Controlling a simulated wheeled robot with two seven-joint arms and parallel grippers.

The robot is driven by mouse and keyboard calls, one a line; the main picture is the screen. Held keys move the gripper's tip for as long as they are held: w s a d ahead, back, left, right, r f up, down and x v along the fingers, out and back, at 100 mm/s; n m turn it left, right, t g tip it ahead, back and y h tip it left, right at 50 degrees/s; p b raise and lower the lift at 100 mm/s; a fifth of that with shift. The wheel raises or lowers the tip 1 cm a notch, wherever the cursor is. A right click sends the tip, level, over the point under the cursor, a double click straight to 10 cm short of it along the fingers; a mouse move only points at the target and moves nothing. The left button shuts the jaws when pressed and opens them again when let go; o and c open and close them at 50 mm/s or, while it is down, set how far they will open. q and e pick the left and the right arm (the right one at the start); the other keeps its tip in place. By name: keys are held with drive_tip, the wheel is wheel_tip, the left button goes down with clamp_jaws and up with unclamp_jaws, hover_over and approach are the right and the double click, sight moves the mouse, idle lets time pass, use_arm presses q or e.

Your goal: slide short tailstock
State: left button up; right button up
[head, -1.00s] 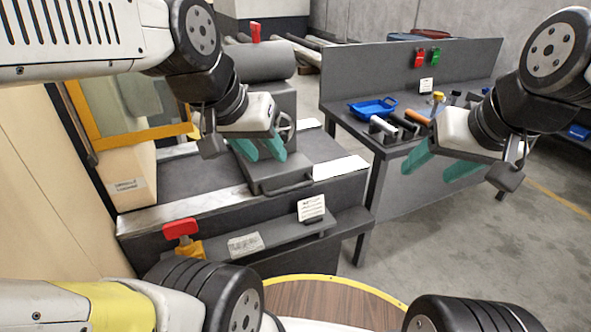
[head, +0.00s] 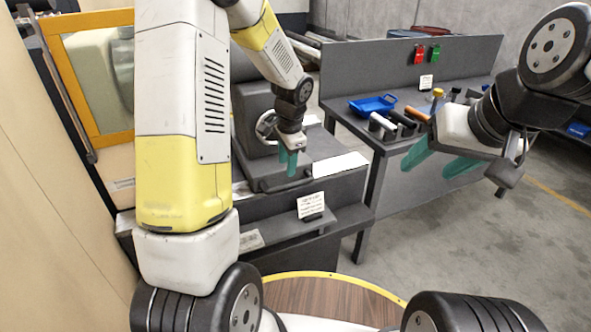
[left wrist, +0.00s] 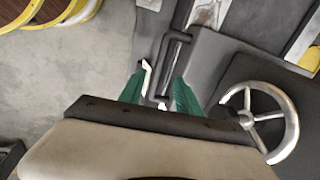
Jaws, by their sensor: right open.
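The grey tailstock (head: 252,105) sits on the lathe bed, left of centre in the head view and partly hidden by my left arm. Its silver handwheel (left wrist: 262,118) shows at the right of the left wrist view. A dark bar handle (left wrist: 168,55) runs along the edge of its base (left wrist: 212,58). My left gripper (head: 288,163) points down at the base's front edge. In the left wrist view its teal fingers (left wrist: 161,95) are apart, with the handle's end between them; contact cannot be told. My right gripper (head: 440,163) is open and empty, before the bench.
A grey bench (head: 365,140) at the right holds a blue tray (head: 373,104) and several tools. A small card (head: 311,204) stands on the front ledge of the lathe. A yellow-framed window panel (head: 95,80) is at the left. Floor between lathe and bench is open.

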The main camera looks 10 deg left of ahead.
sight(286, 185)
use_arm(q)
drive_tip(key=x, duration=0.9)
drive_tip(key=shift+w+d+f, duration=0.1)
drive_tip(key=shift+w+f, duration=0.05)
drive_tip(key=shift+f, duration=0.05)
clamp_jaws()
idle(1.2)
